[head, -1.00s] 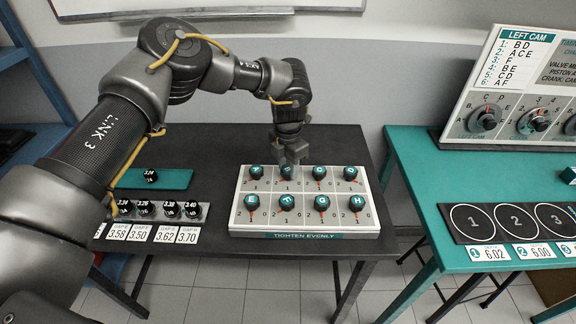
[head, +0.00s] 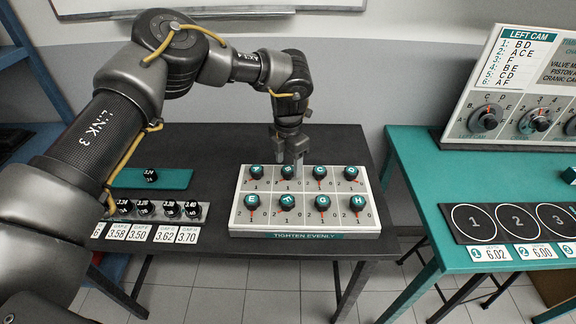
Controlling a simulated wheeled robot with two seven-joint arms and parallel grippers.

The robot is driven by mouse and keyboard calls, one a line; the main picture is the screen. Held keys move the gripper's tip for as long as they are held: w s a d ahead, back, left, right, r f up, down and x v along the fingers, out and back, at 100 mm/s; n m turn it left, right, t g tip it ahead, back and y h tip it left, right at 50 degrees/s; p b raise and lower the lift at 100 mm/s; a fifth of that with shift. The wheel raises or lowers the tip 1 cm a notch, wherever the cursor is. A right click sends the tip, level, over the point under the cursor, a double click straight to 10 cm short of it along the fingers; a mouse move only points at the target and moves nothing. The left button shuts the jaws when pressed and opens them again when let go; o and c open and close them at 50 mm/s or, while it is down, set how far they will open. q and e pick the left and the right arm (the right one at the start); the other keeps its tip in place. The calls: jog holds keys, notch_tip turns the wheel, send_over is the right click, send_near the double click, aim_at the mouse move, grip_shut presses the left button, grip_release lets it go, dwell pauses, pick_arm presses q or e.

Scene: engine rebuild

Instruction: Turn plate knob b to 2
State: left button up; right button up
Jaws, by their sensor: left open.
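The knob plate (head: 234,222) is a white panel on the dark table, with two rows of black knobs with teal lettered caps. Knob b (head: 288,172) is the second from the left in the back row. A 1 is printed below it, and its pointer is too small to read. My left gripper (head: 290,158) points down over knob b, open and empty, with its fingers apart to either side of the knob's far edge. I cannot tell whether they touch it. My right gripper is out of view.
Knob a (head: 256,171) and knob c (head: 320,172) stand close on either side. A teal strip (head: 178,179) and a rack of small black pieces lie left of the plate. A teal table (head: 425,178) with dials stands at right.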

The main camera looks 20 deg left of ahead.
aim_at(287, 169)
pick_arm(q)
notch_tip(287, 169, up, 9)
jog(key=b, duration=0.1)
jog(key=shift+r, duration=0.15)
jog(key=shift+s+a, duration=0.1)
